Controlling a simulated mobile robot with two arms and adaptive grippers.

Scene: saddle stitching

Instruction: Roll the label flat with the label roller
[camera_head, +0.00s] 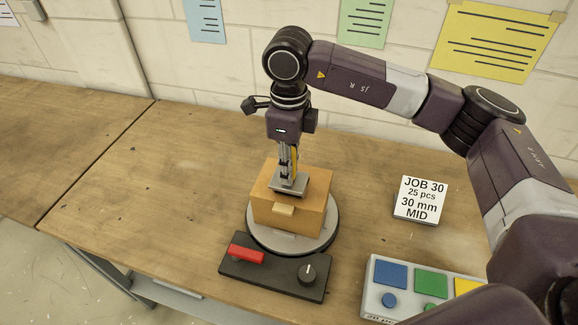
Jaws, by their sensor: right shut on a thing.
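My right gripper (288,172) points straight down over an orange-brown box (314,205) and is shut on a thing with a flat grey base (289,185). I cannot tell for sure that this is the label roller; the fingers hide most of it. Its grey base is at the top of the box, and I cannot tell if it presses on it. A small pale tan piece (283,210) sits on the box's front upper edge; I cannot tell whether it is the label. The box rests on a round grey turntable (262,238). My left gripper is not in view.
A black control panel (275,275) with a red lever (245,254) and a knob (307,272) is in front. A white job card (420,199) stands at right. A grey tray (411,289) with coloured squares is at front right. The wooden bench (150,190) is clear at left.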

